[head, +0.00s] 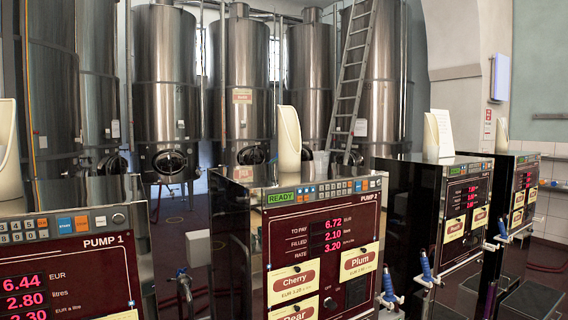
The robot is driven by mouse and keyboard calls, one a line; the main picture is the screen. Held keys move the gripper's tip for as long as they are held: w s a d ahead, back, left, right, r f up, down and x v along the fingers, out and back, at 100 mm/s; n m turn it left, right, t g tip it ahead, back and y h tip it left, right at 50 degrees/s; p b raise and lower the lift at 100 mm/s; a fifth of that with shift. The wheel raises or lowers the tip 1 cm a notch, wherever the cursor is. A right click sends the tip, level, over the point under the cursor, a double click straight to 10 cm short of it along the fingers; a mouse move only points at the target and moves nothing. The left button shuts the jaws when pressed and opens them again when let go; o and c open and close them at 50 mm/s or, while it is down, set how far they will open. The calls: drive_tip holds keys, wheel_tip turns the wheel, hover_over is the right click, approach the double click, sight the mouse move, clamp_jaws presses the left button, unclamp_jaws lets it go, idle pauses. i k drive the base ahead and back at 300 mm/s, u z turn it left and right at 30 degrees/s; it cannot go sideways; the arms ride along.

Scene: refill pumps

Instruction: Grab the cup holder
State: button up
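Several cream, tall, scoop-shaped holders that look like cup holders stand on top of the pumps. One cup holder (289,140) stands upright on top of Pump 2, near the middle of the head view. Another cup holder (9,150) is at the left edge on Pump 1, partly cut off by the frame. A third holder (431,136) stands on the pump to the right, and a fourth (501,135) on the farthest right pump. I cannot tell whether they hold cups. My gripper is not in view.
Pump 2 (340,245) has a dark red panel with yellow fruit labels. Pump 1 (70,270) is close at left. Blue-handled nozzles (427,268) hang beside the right pumps. Large steel tanks (240,85) and a ladder (352,75) stand behind. Narrow gaps separate the pumps.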

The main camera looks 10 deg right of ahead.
sight(289, 141)
drive_tip(key=u, duration=0.05)
drive_tip(key=k, duration=0.1)
drive_tip(key=z, duration=2.05)
drive_tip(key=i, duration=1.4)
drive_tip(key=u, duration=1.3)
